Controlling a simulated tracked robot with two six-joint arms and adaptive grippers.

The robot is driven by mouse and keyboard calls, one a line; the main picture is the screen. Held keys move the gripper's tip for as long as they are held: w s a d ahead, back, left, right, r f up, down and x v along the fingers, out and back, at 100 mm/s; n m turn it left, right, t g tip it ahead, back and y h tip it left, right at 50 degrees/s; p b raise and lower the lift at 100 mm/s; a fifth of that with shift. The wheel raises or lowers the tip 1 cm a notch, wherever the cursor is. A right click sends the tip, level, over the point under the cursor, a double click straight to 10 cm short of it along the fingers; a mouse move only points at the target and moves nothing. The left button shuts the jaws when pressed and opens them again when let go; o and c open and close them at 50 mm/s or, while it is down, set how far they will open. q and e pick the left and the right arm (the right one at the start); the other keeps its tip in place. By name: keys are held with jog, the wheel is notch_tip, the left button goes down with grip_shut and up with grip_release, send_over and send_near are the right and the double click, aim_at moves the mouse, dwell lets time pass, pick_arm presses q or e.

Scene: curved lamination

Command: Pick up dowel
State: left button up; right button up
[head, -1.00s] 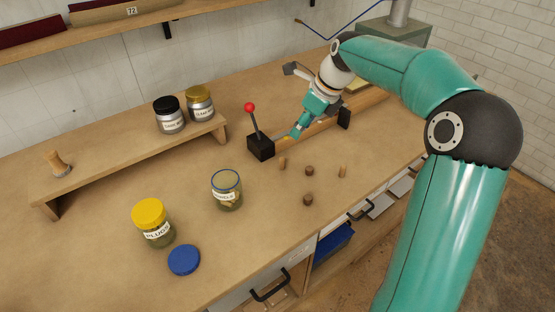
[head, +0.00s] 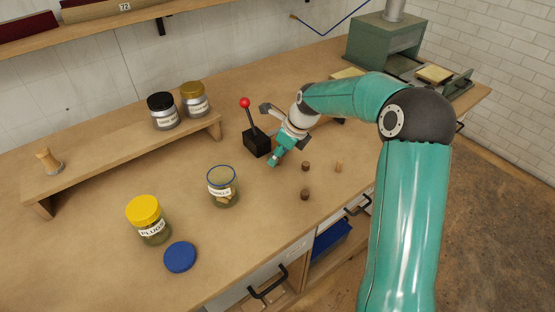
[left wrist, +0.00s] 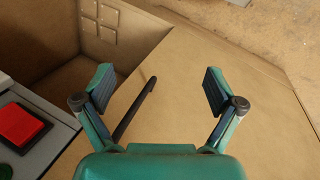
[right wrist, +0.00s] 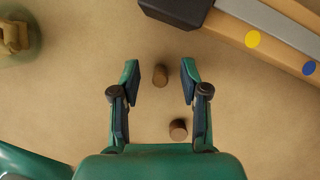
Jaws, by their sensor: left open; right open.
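Small wooden pieces lie on the bench: a light, slim upright dowel (head: 339,167) and two darker, squat pieces, one behind (head: 306,166) and one in front (head: 304,194). My right gripper (head: 275,161) is open beside the black lever base, hiding the bench spot below it. In the right wrist view a short wooden piece (right wrist: 160,76) shows between its open fingertips; nothing is held. A darker round piece (right wrist: 178,129) lies nearer the palm. The open glass jar labelled for dowels (head: 223,187) stands to the left. My left gripper (left wrist: 158,88) is open and empty, outside the head view.
A black lever box (head: 256,142) with a red knob stands close beside my right gripper. A yellow-lidded plugs jar (head: 149,222) and a blue lid (head: 180,257) are at front left. A low shelf (head: 110,158) holds two jars. A green machine (head: 384,45) stands far right.

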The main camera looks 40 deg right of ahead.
jog(key=shift+w+f, duration=0.2)
jog(key=shift+f, duration=0.25)
jog(key=shift+c, duration=0.2)
jog(key=c, duration=0.7)
jog(key=shift+c, duration=0.2)
jog(key=shift+r, duration=0.15)
